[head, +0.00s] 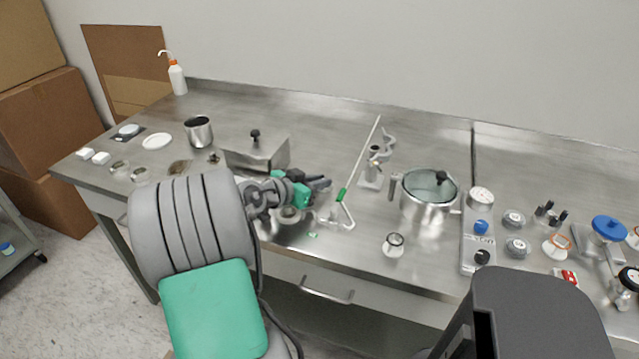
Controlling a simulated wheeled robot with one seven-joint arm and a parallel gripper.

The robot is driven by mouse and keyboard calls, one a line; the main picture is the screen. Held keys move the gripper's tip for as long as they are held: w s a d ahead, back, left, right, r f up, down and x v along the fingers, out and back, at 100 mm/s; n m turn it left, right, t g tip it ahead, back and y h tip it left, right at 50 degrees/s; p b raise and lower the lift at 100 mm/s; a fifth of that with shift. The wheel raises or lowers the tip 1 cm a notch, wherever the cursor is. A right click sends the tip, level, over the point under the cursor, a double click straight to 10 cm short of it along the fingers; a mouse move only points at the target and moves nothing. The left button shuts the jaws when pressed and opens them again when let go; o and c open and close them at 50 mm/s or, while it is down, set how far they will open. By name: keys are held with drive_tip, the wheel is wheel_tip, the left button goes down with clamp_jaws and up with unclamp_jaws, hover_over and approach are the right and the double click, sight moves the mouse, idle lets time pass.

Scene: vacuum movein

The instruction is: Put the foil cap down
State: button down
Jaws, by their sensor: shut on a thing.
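My gripper (318,184) has green and dark parts and reaches in from the left, low over the middle of the steel bench (330,150). Its dark fingers point right and are shut on the foil cap. The cap is mostly hidden by the fingers and too small to make out clearly. My gripper is just right of a steel box with a black knob (256,153) and left of a stand with a rod and green clamp (343,196).
A steel beaker (199,132) and white dish (157,141) are at left. The back middle is clear.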

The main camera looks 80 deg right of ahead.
drive_tip(key=c, duration=1.4)
unclamp_jaws()
drive_tip(key=shift+s+a+f, duration=0.1)
drive_tip(key=shift+a+f, duration=0.15)
drive_tip(key=shift+f, duration=0.75)
drive_tip(key=shift+r, duration=0.25)
drive_tip(key=v, duration=0.4)
drive_tip(key=r+v, duration=0.1)
drive_tip(key=v, duration=0.3)
drive_tip(key=p+v, duration=0.1)
drive_tip(key=v, duration=0.3)
drive_tip(key=shift+d+r, duration=0.25)
drive_tip(key=shift+r, duration=0.1)
